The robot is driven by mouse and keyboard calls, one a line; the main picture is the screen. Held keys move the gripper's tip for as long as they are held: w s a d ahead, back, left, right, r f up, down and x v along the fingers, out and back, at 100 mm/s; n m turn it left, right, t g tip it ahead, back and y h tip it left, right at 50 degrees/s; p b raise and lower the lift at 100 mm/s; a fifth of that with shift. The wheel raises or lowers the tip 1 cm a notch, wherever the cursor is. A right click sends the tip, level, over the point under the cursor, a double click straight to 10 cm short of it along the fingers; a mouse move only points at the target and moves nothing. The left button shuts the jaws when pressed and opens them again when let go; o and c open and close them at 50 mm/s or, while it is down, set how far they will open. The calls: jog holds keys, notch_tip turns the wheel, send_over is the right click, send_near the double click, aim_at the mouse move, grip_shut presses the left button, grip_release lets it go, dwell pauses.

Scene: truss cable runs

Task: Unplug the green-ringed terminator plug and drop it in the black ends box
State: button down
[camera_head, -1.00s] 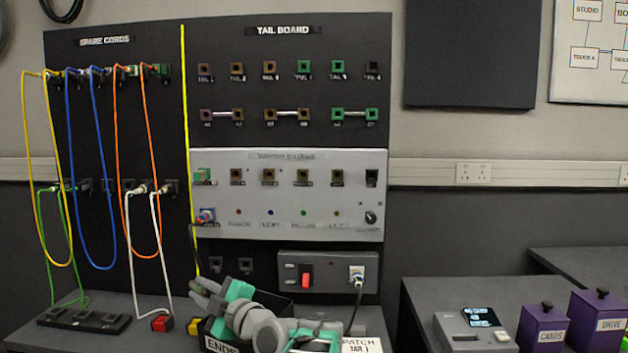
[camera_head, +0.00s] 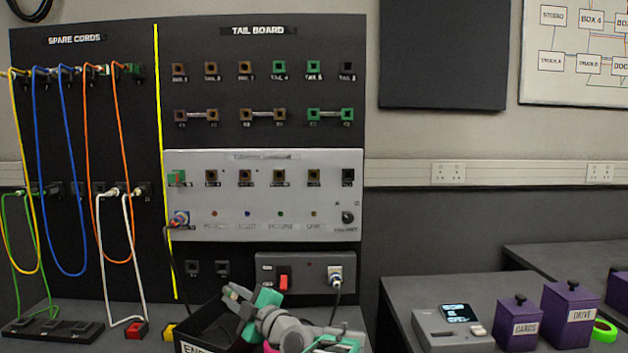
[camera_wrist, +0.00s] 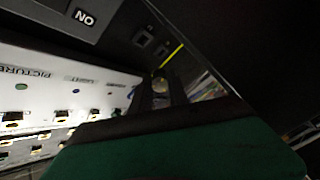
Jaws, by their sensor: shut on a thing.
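My gripper (camera_head: 236,294) is low in front of the board, above the black ends box (camera_head: 192,346) as the head view shows it. It is shut on a small plug (camera_wrist: 160,86), seen end-on between the dark fingertips in the wrist view. A speck of green shows at the fingertips in the head view. The plug's ring is too small to make out clearly. The box's label is partly cut off by the frame edge, and my gripper hides part of its opening.
The tail board (camera_head: 262,215) stands behind, with a red switch (camera_head: 283,284) and a plugged cord (camera_head: 335,275) low on it. Looped cords hang at left. A dark cord runs from a panel plug (camera_head: 181,218) down near the box. Purple boxes (camera_head: 517,320) stand at right.

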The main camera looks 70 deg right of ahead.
jog(key=c, duration=1.2)
grip_release()
jog(key=v, duration=0.7)
jog(key=shift+s+a, duration=0.1)
jog(key=shift+s, duration=0.25)
